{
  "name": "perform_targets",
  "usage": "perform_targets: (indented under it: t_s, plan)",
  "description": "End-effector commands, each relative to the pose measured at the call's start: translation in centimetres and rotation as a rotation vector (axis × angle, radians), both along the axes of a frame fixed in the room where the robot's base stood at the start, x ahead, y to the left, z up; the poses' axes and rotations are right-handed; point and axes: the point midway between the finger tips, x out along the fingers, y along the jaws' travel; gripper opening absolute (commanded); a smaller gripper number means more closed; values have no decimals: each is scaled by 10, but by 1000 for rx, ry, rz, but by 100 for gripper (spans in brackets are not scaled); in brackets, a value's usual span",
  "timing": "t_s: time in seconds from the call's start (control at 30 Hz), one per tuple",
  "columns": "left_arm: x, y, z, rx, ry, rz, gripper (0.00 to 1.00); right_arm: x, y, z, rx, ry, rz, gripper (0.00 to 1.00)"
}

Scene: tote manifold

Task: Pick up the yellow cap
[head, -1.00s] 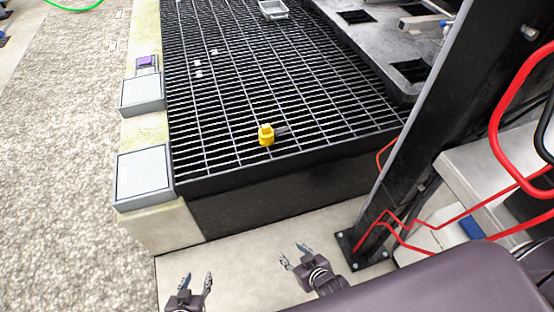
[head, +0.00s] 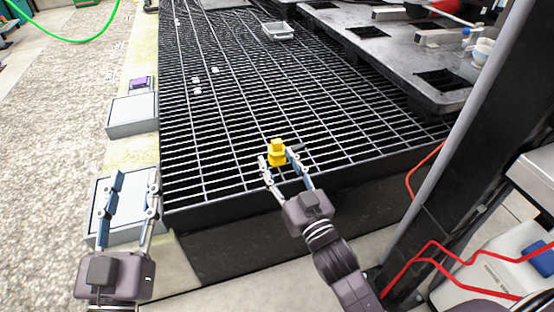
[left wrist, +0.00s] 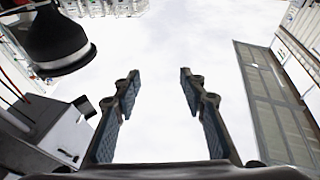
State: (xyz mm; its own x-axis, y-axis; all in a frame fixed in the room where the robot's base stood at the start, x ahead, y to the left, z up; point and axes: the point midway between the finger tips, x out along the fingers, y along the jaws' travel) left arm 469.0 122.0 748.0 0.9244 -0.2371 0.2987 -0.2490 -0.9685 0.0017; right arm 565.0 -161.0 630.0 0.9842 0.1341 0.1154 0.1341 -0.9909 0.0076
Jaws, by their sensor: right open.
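The yellow cap (head: 277,153) sits on the black grating (head: 225,130) near its front edge, with a narrower part on top. My right gripper (head: 276,164) is open, its fingertips at the cap on either side of its lower part in the head view. Whether the fingers touch the cap cannot be told. My left gripper (head: 136,180) is open and empty, in front of the grey boxes at the grating's left edge. In the left wrist view its two fingers (left wrist: 158,85) stand wide apart with nothing between them.
A small grey tray (head: 278,32) lies farther back on the grating. A dark metal platform (head: 400,50) with square openings stands at the right. A dark post (head: 470,130) with red cables rises at the right. A purple block (head: 140,83) sits on the left ledge.

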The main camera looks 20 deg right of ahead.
Motion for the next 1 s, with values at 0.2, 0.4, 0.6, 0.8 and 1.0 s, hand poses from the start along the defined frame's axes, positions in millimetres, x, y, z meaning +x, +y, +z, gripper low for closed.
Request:
perform_targets:
  t_s: [0.2, 0.4, 0.6, 0.8, 1.0]
  plan:
    - [-2, 0, 5, -2, -9, 0, 39, 42, -27, -48, -4, 77, -68, 42]
    - [-3, 0, 8, -8, -31, -2, 39, 62, -40, -70, -3, 113, -100, 42]
    - [-11, -1, 29, -35, -130, -8, 39, 80, -40, -72, -2, 115, -101, 42]
    - [-17, 0, 41, -52, -188, -10, 39, 89, -39, -72, -2, 115, -101, 42]
    - [-35, 1, 66, -93, -330, -19, 39, 113, -39, -72, -5, 114, -101, 42]
